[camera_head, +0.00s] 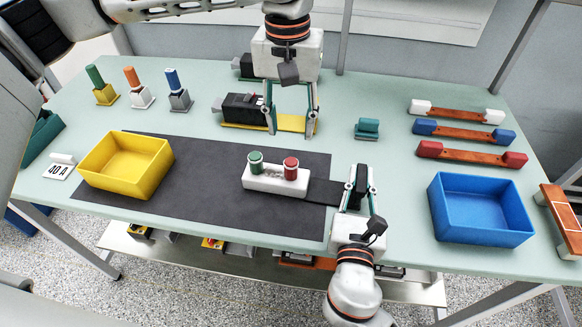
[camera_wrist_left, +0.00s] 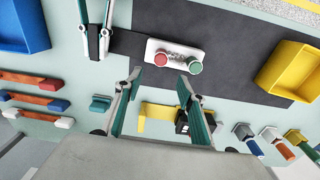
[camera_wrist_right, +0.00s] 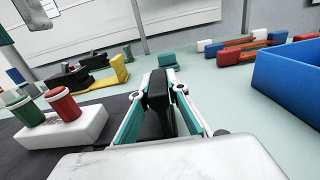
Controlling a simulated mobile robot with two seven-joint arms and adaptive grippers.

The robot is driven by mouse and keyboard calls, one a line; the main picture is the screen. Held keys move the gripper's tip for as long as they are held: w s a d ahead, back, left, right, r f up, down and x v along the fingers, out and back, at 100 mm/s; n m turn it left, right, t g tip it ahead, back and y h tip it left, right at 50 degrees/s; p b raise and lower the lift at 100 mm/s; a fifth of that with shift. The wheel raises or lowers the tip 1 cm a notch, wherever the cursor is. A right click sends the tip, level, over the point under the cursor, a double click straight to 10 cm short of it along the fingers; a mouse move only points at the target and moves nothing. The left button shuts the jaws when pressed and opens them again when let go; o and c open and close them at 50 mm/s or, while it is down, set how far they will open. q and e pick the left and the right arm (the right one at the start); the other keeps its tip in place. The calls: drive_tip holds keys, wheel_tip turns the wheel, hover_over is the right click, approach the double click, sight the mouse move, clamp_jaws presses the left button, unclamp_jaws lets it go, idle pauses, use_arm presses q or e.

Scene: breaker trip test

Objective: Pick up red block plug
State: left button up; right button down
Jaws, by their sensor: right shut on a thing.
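A bar with red end blocks (camera_head: 470,153) lies at the right of the table. A white block (camera_head: 262,181) with a green button and a red button (camera_head: 291,168) sits on the dark mat. My right gripper (camera_head: 357,187) is shut on a black upright piece (camera_wrist_right: 159,95) just right of the white block. My left gripper (camera_head: 290,132) is open, its fingers apart above the yellow base (camera_head: 290,123) beside the black breaker (camera_head: 243,108). It also shows open in the left wrist view (camera_wrist_left: 180,88), with nothing gripped.
Bars with blue (camera_head: 463,132) and white ends lie behind the red one. A blue bin (camera_head: 480,238) stands front right and a yellow bin (camera_head: 125,195) at the left. A small green block (camera_head: 367,128) sits mid-table. Green, orange and blue-handled plugs stand at the back left.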

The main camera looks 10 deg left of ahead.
sight(291, 162)
use_arm(q)
drive_tip(key=shift+s+a+f, duration=0.15)
drive_tip(key=shift+s+f, duration=0.05)
drive_tip(key=shift+f, duration=0.1)
wheel_tip(291, 162, down, 6)
drive_tip(key=shift+f, duration=0.1)
drive_tip(key=shift+s+d+f, duration=0.15)
drive_tip(key=shift+f, duration=1.2)
drive_tip(key=shift+s+d+f, duration=0.1)
drive_tip(key=shift+f, duration=1.2)
clamp_jaws()
